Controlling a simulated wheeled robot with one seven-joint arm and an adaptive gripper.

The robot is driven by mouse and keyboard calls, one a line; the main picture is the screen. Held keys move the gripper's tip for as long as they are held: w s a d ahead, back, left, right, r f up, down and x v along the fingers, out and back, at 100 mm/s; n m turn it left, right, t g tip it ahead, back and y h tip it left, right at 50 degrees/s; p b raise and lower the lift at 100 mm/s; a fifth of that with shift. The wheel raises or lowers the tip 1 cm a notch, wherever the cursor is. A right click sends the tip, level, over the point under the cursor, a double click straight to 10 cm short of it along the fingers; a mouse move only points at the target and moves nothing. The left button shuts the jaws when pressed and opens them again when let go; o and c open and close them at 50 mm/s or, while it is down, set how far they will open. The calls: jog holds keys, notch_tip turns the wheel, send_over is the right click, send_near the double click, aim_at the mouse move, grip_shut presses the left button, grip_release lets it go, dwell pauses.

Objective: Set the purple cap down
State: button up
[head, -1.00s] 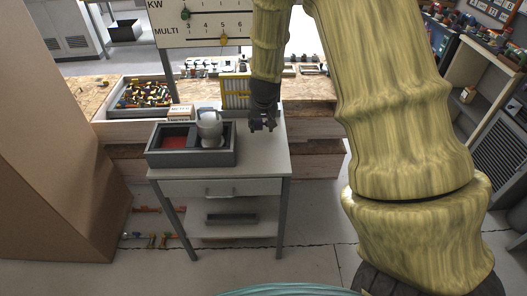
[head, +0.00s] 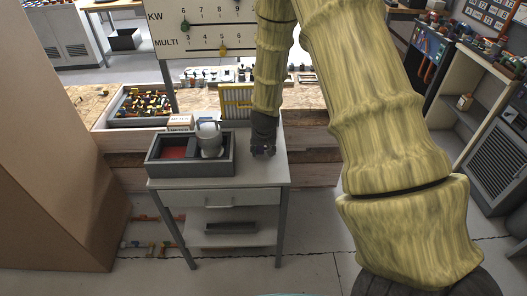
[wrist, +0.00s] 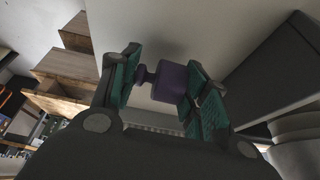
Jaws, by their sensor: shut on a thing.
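The purple cap (wrist: 172,80), with a small stem on one side, is between the green pads of my gripper (wrist: 160,88) in the wrist view. My gripper is shut on it. In the head view my gripper (head: 263,152) points down, low over the right part of the small table's light top (head: 262,175), just right of the grey tray. The cap is hidden there by the fingers. I cannot tell whether the cap touches the table top.
The two-part grey tray (head: 190,173) has a red-floored left part and a white-grey cylinder (head: 209,140) in its right part. A yellow rack (head: 235,101) stands behind. A bin of small parts (head: 148,106) is at back left. The table's front right is clear.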

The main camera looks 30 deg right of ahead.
jog(key=shift+f, duration=1.05)
jog(key=shift+f, duration=0.1)
jog(key=o, duration=0.9)
jog(key=shift+c, duration=0.2)
jog(key=shift+r, duration=0.25)
